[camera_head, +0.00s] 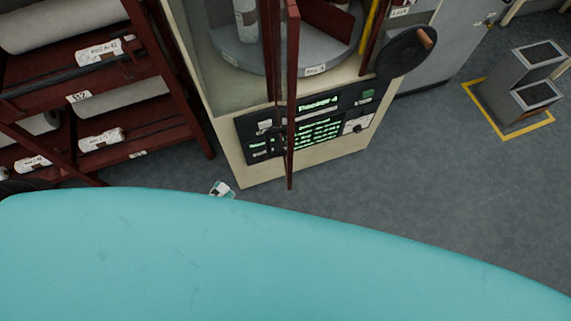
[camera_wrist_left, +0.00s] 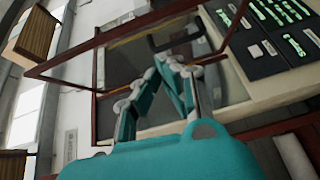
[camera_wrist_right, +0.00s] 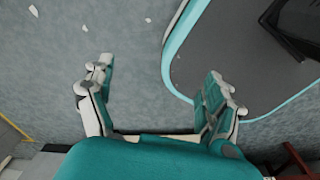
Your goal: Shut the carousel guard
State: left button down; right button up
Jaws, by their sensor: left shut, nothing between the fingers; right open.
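The carousel guard (camera_head: 291,90) is a dark red frame. In the head view it stands nearly edge-on, swung out in front of the cream machine. In the left wrist view the guard's red frame (camera_wrist_left: 100,38) crosses the upper left, and a black handle (camera_wrist_left: 176,38) shows just beyond the fingertips. My left gripper (camera_wrist_left: 168,66) is shut and empty close to the handle; I cannot tell whether they touch. My right gripper (camera_wrist_right: 158,72) is open and empty above the floor.
The grey carousel disc (camera_head: 285,65) carries white rolls. A control panel (camera_head: 310,125) and a black handwheel (camera_head: 405,52) are on the machine. A red roll rack (camera_head: 185,90) stands left. Grey bins (camera_head: 530,80) stand far right. The floor (camera_head: 430,150) between is clear.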

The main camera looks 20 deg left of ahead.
pick_arm(q)
jog(key=r, duration=0.2)
jog(key=p, duration=0.2)
send_near(287, 135)
jog(key=a, duration=0.3)
jog(key=shift+n, duration=0.3)
jog(key=shift+w+d+f+p, duration=0.15)
jog(key=shift+w+d+p, duration=1)
jog(key=shift+w+d, duration=1.2)
pick_arm(e)
jog(key=shift+w+a+r, duration=0.1)
jog(key=shift+w+r, duration=0.05)
jog(key=shift+r, duration=0.95)
jog(key=shift+w+a+r, duration=0.1)
jog(key=shift+w+r, duration=0.05)
jog(key=shift+r, duration=0.9)
pick_arm(q)
jog(key=shift+d, duration=0.2)
